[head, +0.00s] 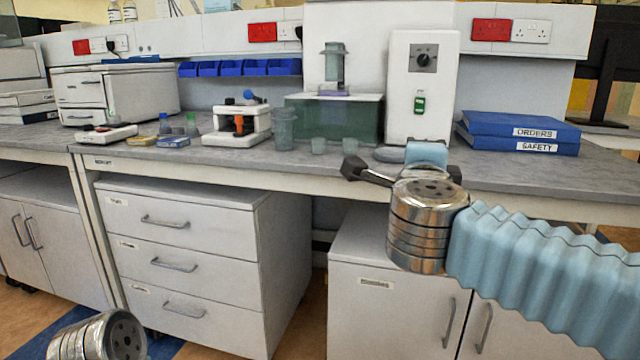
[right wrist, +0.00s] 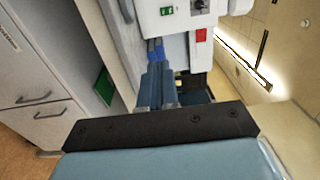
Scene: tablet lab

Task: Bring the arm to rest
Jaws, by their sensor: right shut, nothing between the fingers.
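My right arm comes in from the right in the head view, with a pale blue ribbed sleeve and a metal wrist. My right gripper (head: 427,153), with a pale blue body and dark parts beside it, is in front of the bench edge and points away toward the bench. It is shut and empty; its fingertips are mostly hidden behind the wrist. In the right wrist view a black bar and a pale blue body fill the lower part. Only a metal joint of my left arm shows at the bottom left of the head view; the left gripper is out of view.
The grey bench (head: 340,169) runs across the view. Near the right gripper are a white device with a dial (head: 423,85), a dark green glass-like box (head: 335,118) and blue binders (head: 520,130). Drawers (head: 180,225) sit below.

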